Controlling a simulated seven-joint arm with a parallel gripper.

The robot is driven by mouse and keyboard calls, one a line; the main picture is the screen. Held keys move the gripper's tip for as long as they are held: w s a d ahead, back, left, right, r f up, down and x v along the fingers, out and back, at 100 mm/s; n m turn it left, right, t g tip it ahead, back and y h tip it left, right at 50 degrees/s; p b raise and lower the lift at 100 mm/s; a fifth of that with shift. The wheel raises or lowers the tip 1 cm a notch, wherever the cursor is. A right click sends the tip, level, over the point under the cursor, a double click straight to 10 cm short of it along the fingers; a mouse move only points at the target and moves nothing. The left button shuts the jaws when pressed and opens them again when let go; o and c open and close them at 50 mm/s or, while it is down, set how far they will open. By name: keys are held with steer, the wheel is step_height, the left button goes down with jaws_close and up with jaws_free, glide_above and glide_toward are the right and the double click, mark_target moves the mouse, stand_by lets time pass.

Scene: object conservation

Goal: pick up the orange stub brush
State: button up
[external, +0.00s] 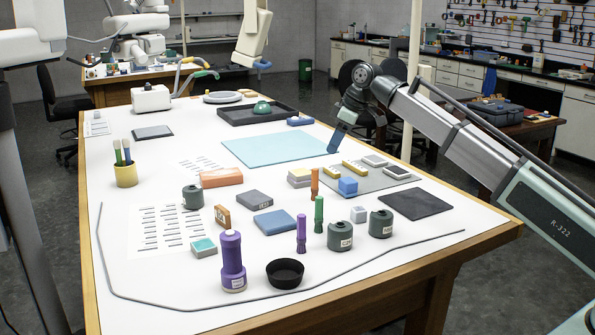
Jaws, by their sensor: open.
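A slim orange upright piece (315,184), which looks like the orange stub brush, stands on the white table right of centre. A similar green piece (319,214) and a purple piece (301,233) stand in front of it. My arm reaches in from the right, and my gripper (334,149) points down by the right edge of the light-blue mat (270,146). It is behind the orange piece and apart from it. The gripper is open, though its fingers are small here and the gap between them is hard to see.
Dark weights (340,236), a purple bottle (232,262) and a black bowl (285,274) stand in front. A grey cable (430,243) curves along the near edge.

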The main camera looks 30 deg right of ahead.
steer(key=s+a+r, duration=0.1)
steer(key=s+a, duration=0.1)
steer(key=a, duration=0.1)
glide_toward(312, 192)
steer(key=shift+n+g+y, duration=0.3)
steer(key=shift+n, duration=0.1)
steer(key=w+f, duration=0.1)
steer(key=f, duration=0.1)
steer(key=w+a+f, duration=0.1)
steer(key=f, duration=0.1)
steer(key=w+a+f, duration=0.1)
steer(key=f, duration=0.1)
steer(key=shift+w+f, duration=0.3)
steer(key=shift+w, duration=0.05)
steer(key=shift+c, duration=0.3)
jaws_close()
